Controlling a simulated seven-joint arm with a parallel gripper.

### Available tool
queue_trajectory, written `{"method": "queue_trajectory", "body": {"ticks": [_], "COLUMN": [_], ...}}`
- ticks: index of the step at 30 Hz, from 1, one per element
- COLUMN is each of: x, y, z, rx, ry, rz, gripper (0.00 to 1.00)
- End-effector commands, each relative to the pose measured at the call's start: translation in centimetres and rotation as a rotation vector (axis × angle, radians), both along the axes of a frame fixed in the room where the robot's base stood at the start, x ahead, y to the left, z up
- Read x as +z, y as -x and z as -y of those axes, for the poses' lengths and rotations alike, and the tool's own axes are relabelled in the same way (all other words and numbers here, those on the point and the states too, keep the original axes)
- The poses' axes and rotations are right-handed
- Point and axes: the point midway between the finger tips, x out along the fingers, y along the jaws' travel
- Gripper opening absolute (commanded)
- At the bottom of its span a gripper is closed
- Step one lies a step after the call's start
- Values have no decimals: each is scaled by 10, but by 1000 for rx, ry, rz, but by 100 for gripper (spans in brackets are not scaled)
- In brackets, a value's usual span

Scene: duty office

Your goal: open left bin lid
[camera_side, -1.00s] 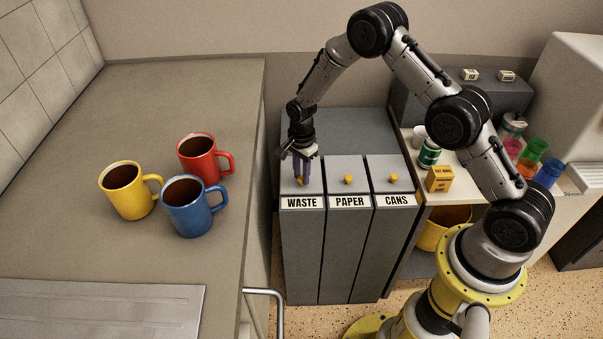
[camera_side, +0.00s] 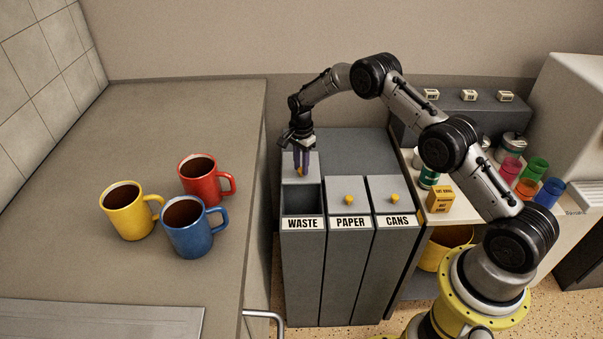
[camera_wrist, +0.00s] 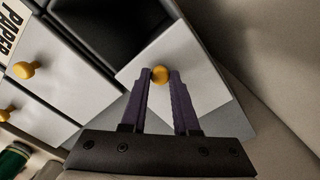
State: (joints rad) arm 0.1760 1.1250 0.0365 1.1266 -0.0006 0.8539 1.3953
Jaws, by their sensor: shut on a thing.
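The left bin is the grey one marked WASTE (camera_side: 302,260). Its light grey lid (camera_side: 289,164) is slid back toward the wall, leaving a dark opening (camera_side: 302,201) at the front of the bin's top. My gripper (camera_side: 301,172) is over the lid, its purple fingers shut on the lid's yellow knob. In the wrist view my gripper (camera_wrist: 160,78) has its fingertips on both sides of the round knob (camera_wrist: 160,74), above the pale lid (camera_wrist: 190,62). The dark opening (camera_wrist: 105,25) shows beside the lid there.
The PAPER lid (camera_side: 348,200) and CANS lid (camera_side: 391,192) are closed, each with a yellow knob. A counter (camera_side: 110,95) with yellow, red and blue mugs stands left. A side table with cups, a green can and an orange box (camera_side: 440,200) is right.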

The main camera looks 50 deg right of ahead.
Motion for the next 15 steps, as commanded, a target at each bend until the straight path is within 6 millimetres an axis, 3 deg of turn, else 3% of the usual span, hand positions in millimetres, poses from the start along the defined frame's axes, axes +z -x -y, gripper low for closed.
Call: {"method": "queue_trajectory", "body": {"ticks": [11,12,15], "x": [1,1,1], "y": [-4,-4,-3], "z": [2,2,2], "rx": [0,0,0], "ry": [-1,-1,-1], "rz": [4,4,3], "gripper": [0,34,52]}}
